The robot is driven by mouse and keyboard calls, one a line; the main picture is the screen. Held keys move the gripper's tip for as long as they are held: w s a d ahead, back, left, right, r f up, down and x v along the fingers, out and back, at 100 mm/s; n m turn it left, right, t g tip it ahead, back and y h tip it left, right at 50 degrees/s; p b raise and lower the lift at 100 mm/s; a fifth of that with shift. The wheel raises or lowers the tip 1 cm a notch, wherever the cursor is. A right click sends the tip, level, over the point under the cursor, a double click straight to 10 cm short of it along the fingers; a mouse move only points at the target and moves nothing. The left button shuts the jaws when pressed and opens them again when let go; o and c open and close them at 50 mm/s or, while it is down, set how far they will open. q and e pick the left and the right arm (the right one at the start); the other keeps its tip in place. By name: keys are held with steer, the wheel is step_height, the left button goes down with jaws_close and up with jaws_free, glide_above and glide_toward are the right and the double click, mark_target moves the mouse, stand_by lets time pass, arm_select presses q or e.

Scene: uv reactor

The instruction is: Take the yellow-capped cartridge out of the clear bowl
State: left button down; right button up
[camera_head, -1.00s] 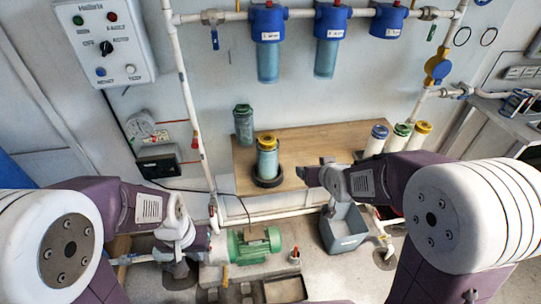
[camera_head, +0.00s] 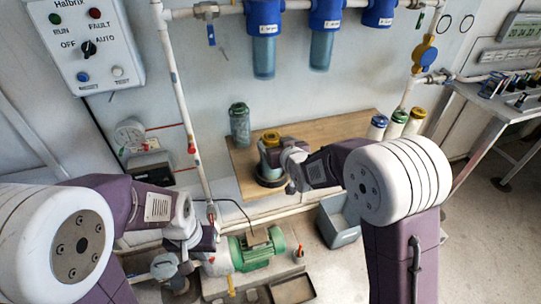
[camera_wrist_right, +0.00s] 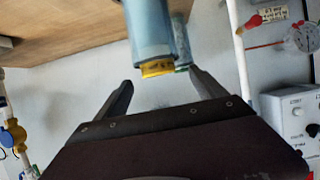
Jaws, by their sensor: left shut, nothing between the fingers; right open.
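The yellow-capped cartridge stands upright in the clear bluish bowl (camera_head: 267,158) on the wooden bench, and its yellow cap (camera_head: 271,136) shows at the top. My left gripper (camera_head: 207,237) is shut and empty, low near the green motor.
A greenish capped canister (camera_head: 239,124) stands behind left on the wooden bench (camera_head: 320,140). Cartridges with blue (camera_head: 378,122), green (camera_head: 399,117) and yellow (camera_head: 416,113) tops stand at the right. Blue filter heads (camera_head: 325,14) hang above. A grey bin (camera_head: 340,222) and green motor (camera_head: 258,248) are below.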

mark_target(273, 138)
steer(key=shift+w+d, duration=0.1)
steer(key=shift+w, duration=0.05)
steer(key=x, duration=0.5)
steer(key=shift+r+p, duration=0.1)
steer(key=shift+p, duration=0.3)
steer(key=shift+d+r, duration=0.1)
steer(key=c, duration=0.3)
jaws_close()
